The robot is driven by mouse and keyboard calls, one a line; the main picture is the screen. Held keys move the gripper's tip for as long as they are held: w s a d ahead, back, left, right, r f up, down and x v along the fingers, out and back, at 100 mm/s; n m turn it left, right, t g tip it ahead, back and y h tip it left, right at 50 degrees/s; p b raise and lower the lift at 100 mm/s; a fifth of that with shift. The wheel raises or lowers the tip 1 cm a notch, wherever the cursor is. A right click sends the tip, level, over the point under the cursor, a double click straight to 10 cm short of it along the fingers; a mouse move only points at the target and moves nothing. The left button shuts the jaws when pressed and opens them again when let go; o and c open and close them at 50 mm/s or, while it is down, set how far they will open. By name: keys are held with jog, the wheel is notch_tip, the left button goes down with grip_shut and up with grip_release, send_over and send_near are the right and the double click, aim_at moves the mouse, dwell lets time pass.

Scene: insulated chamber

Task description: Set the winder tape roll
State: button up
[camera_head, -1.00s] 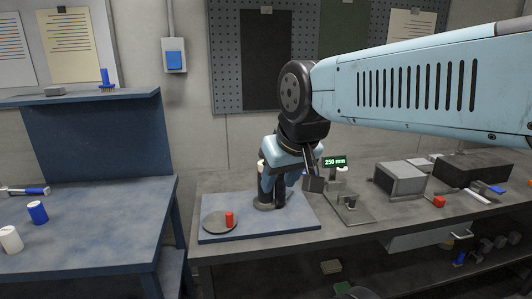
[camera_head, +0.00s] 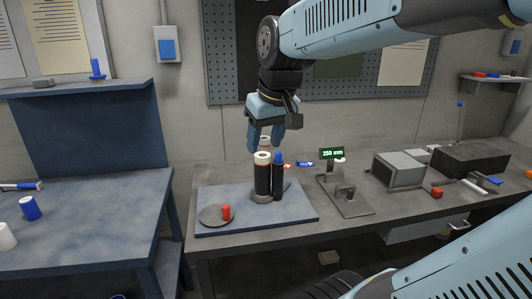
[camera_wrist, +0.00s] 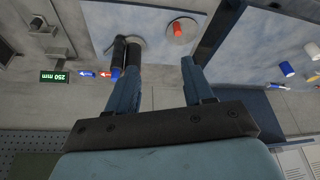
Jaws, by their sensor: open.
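The winder (camera_head: 263,178) stands on a blue mat (camera_head: 300,212). It shows as a dark upright cylinder with a cream top, on a round grey base. A dark post (camera_head: 278,178) with a blue top stands close to its right. I cannot tell which part is the tape roll. My gripper (camera_head: 266,146) is open above the winder, fingers pointing down and apart from it. A pale round thing shows between the fingers; I cannot tell what it is. In the wrist view, the gripper (camera_wrist: 158,65) is open and the dark cylinder (camera_wrist: 132,55) lies beyond its left finger.
A round grey plate (camera_head: 210,217) with a red piece (camera_head: 226,212) lies on the mat's left. A display reading 250 mm (camera_head: 332,153) and a grey fixture (camera_head: 345,195) stand right of the mat. A grey box (camera_head: 398,172) is further right. The blue bench (camera_head: 90,215) is left.

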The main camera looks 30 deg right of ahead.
jog(key=w+d+r+g, duration=0.1)
jog(key=w+d+g, duration=0.1)
jog(key=w+d, duration=0.55)
jog(key=n+g, duration=0.2)
send_over(278, 153)
notch_tip(278, 153, down, 2)
jog(key=shift+h, duration=0.3)
notch_tip(278, 153, down, 14)
jog(key=shift+w+d+r, duration=0.1)
jog(key=shift+r, duration=0.05)
grip_shut()
